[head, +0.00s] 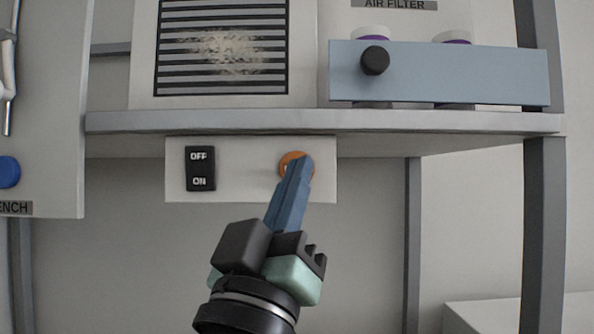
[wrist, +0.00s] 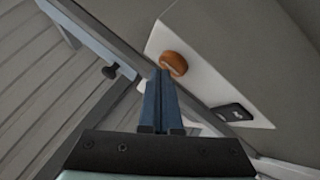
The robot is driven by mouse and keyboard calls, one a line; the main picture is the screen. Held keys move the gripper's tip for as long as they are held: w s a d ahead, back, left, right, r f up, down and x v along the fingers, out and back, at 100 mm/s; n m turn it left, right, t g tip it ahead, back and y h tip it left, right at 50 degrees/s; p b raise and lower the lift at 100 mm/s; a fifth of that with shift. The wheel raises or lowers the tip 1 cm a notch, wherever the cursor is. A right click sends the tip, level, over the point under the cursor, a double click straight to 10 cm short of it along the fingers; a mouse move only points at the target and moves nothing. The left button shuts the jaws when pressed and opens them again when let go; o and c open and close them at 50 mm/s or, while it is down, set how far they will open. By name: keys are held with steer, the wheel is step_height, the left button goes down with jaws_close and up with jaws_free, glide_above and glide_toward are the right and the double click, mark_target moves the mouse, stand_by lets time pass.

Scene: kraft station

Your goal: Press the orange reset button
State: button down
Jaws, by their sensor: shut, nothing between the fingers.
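The orange reset button (head: 288,160) is on the right part of a white panel under the shelf. In the head view my gripper (head: 304,162) is shut and empty, and its blue fingertips overlap the button and hide part of it. In the wrist view the round orange button (wrist: 174,63) shows just past the tips of my gripper (wrist: 161,72). The tips are at or very close to the button's edge; I cannot tell whether they touch it or whether it is pushed in.
A black OFF/ON switch (head: 200,168) is on the same white panel (head: 236,184), left of the button. A grey shelf (head: 300,121) runs just above. A blue bar with a black knob (head: 375,60) is at the upper right. Below the panel is open space.

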steer(key=shift+w, duration=0.45)
stand_by(0.7)
steer(key=shift+s, duration=0.85)
steer(key=s, duration=0.5)
stand_by(0.4)
stand_by(0.6)
